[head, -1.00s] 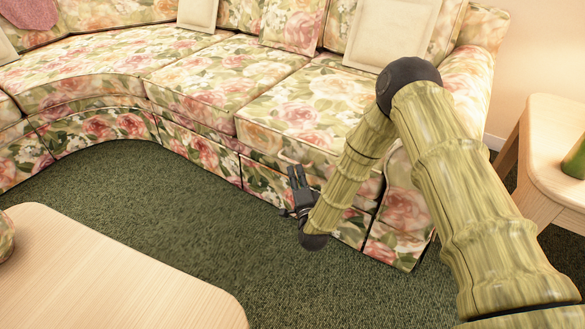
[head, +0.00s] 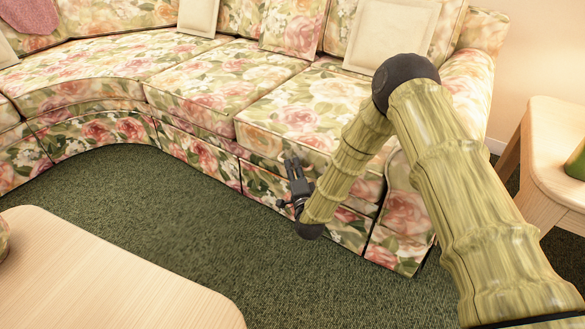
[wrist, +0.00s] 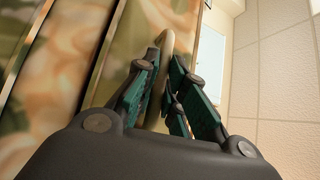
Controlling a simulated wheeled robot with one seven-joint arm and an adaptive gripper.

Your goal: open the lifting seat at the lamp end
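The floral sofa's right-end seat (head: 312,112), beside the side table, looks closed, its cushion lying flat. In the head view my gripper (head: 293,168) is low in front of that seat's front edge, its fingers pointing up. In the wrist view my gripper (wrist: 165,85) has its fingers apart. A beige curved strap or loop (wrist: 167,45) shows between the fingers, close to the floral front (wrist: 60,65). I cannot tell whether the fingers touch it. In the head view the loop cannot be made out, and my arm covers part of the seat's right side.
A wooden side table (head: 555,135) with a green object (head: 576,160) stands at the right of the sofa. A pale wooden low table (head: 95,275) is at the lower left. Green carpet (head: 180,215) lies clear between it and the sofa. A cream pillow (head: 392,35) leans on the backrest.

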